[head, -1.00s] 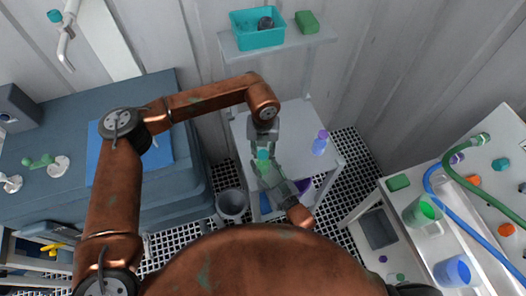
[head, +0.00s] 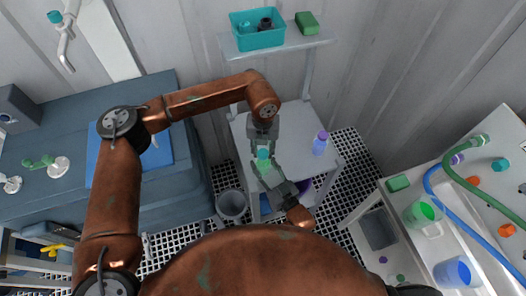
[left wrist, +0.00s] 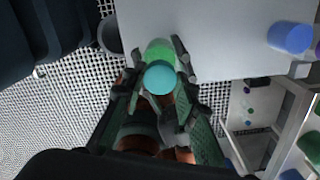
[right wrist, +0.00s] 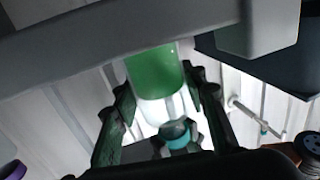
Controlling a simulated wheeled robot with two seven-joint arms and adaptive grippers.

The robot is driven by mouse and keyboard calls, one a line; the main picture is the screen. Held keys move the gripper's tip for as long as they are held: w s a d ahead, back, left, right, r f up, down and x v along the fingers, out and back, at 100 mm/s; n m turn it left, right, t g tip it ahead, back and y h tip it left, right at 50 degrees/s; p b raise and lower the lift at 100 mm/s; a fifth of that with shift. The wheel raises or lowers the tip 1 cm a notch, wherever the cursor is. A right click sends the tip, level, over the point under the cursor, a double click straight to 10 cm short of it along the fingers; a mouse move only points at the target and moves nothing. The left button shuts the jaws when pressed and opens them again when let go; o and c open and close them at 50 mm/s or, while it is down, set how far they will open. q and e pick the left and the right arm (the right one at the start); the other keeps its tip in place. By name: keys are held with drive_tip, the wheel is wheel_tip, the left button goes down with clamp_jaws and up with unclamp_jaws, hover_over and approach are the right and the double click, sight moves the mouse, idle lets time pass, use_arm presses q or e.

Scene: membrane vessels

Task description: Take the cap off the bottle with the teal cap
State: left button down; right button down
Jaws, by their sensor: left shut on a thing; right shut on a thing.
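The bottle (head: 265,169) with green contents stands off the table between my two grippers. Its teal cap (head: 263,154) is on its top end and faces the left wrist camera, where the cap (left wrist: 160,77) shows in front of the green bottle (left wrist: 160,50). My left gripper (head: 264,150) comes from above, its fingers shut on the teal cap. My right gripper (head: 272,170) is shut on the bottle body from the near side. In the right wrist view the green part (right wrist: 155,72) and the teal cap (right wrist: 174,134) both show between the fingers. Whether the cap has turned cannot be told.
A blue bottle with a purple cap (head: 320,143) stands on the grey table (head: 328,165) to the right. A grey bucket (head: 231,204) is on the floor at left. A shelf above holds a teal bin (head: 257,40). A cluttered white bench (head: 405,240) is at right.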

sight(263, 153)
use_arm(q)
drive_tip(key=shift+r, duration=0.55)
drive_tip(key=shift+r, duration=0.1)
drive_tip(key=shift+r, duration=1.9)
use_arm(e)
drive_tip(key=c, duration=1.1)
unclamp_jaws()
drive_tip(key=shift+c, duration=0.2)
